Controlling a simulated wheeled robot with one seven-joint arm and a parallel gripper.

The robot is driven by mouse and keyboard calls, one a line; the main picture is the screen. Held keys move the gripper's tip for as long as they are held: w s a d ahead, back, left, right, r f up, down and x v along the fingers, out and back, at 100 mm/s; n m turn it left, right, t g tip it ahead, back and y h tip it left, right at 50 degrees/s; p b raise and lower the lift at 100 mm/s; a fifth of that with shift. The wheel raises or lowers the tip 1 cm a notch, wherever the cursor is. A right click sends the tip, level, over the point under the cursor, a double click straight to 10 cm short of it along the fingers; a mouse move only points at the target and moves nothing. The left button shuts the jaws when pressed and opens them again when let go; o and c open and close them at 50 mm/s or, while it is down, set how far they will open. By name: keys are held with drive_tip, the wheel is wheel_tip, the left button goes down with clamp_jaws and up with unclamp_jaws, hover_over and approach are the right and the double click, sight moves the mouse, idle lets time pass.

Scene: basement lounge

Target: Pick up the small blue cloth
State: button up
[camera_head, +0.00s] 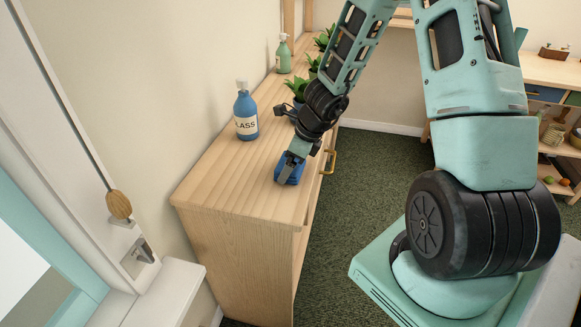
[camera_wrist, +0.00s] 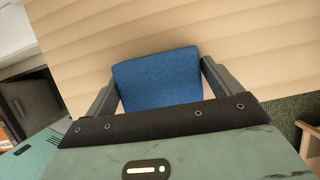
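The small blue cloth (camera_head: 290,174) lies on the wooden cabinet top (camera_head: 225,170), near its front right edge. In the wrist view the cloth (camera_wrist: 157,78) fills the space between my two fingers. My gripper (camera_head: 291,160) is low over the cloth, with its fingers reaching down around it. In the wrist view my gripper (camera_wrist: 158,82) has its fingers apart, one on each side of the cloth. The fingertips are partly out of sight, and whether they touch the cloth is unclear.
A blue bottle (camera_head: 246,113) stands left of my gripper. A green bottle (camera_head: 283,55) and potted plants (camera_head: 299,87) stand farther back. Green carpet (camera_head: 372,165) lies open right of the cabinet.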

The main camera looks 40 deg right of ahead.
wheel_tip(320, 180, up, 10)
drive_tip(key=p, duration=0.6)
drive_tip(key=shift+o, duration=0.6)
drive_tip(key=shift+c, duration=0.2)
